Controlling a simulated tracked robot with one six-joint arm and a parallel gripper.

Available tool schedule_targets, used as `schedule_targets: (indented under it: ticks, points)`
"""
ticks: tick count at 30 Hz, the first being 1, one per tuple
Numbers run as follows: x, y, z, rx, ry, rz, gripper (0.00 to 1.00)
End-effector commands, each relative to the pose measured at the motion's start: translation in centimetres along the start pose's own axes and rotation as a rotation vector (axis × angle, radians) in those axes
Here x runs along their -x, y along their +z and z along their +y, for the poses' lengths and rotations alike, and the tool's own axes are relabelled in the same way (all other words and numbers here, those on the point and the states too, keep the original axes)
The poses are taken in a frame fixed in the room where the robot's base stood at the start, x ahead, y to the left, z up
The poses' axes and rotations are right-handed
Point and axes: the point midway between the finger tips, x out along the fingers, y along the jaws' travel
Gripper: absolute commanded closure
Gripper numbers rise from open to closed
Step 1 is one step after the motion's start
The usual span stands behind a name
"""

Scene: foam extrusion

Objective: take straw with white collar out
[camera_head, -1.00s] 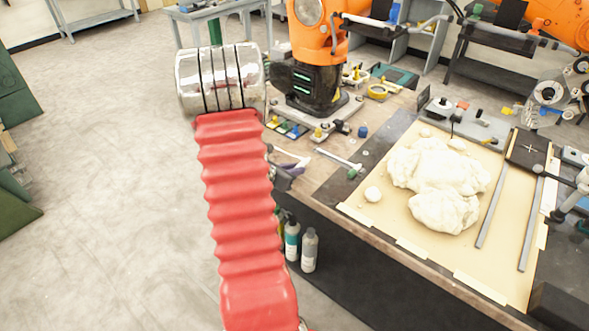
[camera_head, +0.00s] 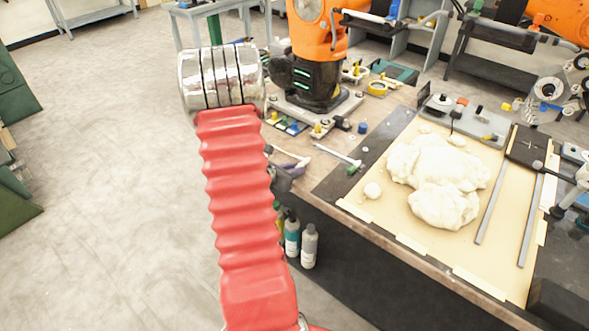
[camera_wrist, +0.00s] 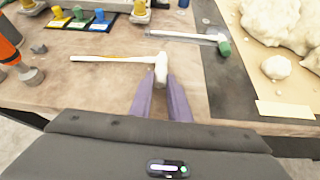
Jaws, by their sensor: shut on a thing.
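The straw with the white collar (camera_wrist: 115,58) lies lengthwise across the wrist view, its pale shaft pointing left and its white collar (camera_wrist: 161,68) at the right end. The two purple fingers of my gripper (camera_wrist: 160,82) are closed around the collar end. The straw also shows in the head view (camera_head: 286,153), above the workbench's near left edge. The fingers hide part of the collar. Whether the straw touches the bench I cannot tell.
A second white straw with a green collar (camera_wrist: 224,47) lies behind, to the right. White foam lumps (camera_head: 435,180) rest on a tan board (camera_head: 400,228) at right. An orange robot arm (camera_head: 316,32) stands behind on the bench. Bottles (camera_head: 309,247) stand below the bench edge.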

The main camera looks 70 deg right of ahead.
Motion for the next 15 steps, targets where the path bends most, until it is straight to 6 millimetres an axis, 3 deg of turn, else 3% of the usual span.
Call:
schedule_targets:
  ticks: [3, 4, 13, 15]
  points:
    - [0.00, -0.04, -0.02, 0.001, 0.000, 0.001, 1.00]
    - [0.00, -0.04, -0.02, 0.001, 0.000, 0.001, 0.83]
    - [0.00, -0.03, -0.02, 0.001, 0.000, 0.001, 0.62]
    - [0.00, -0.03, -0.02, 0.001, 0.000, 0.001, 0.62]
